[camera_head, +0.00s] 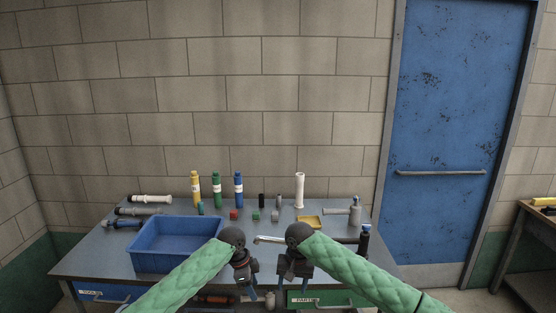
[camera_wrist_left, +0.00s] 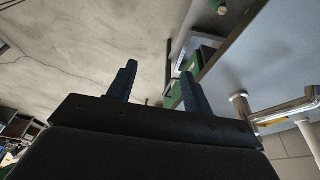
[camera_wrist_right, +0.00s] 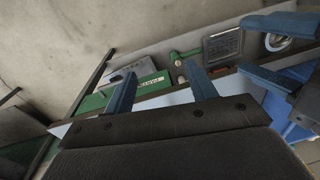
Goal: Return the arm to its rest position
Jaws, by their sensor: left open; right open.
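My left arm, in a green quilted sleeve, comes in from the lower left of the head view. Its gripper (camera_head: 250,283) hangs at the table's front edge, right of the blue bin. In the left wrist view its two blue fingers (camera_wrist_left: 160,85) stand apart with nothing between them. My right arm, in the same green sleeve, comes in from the lower right. Its gripper (camera_head: 284,283) hangs close beside the left one at the front edge. In the right wrist view its fingers (camera_wrist_right: 162,92) are apart and empty. The fingertips are small and partly hidden in the head view.
A grey table (camera_head: 100,255) carries a blue bin (camera_head: 178,223) at left, bottles (camera_head: 216,190) at the back, small blocks and a yellow tray (camera_head: 310,222). A metal faucet (camera_head: 270,239) lies behind my grippers. A green drawer (camera_head: 325,299) is below the tabletop. A blue door (camera_head: 455,130) stands right.

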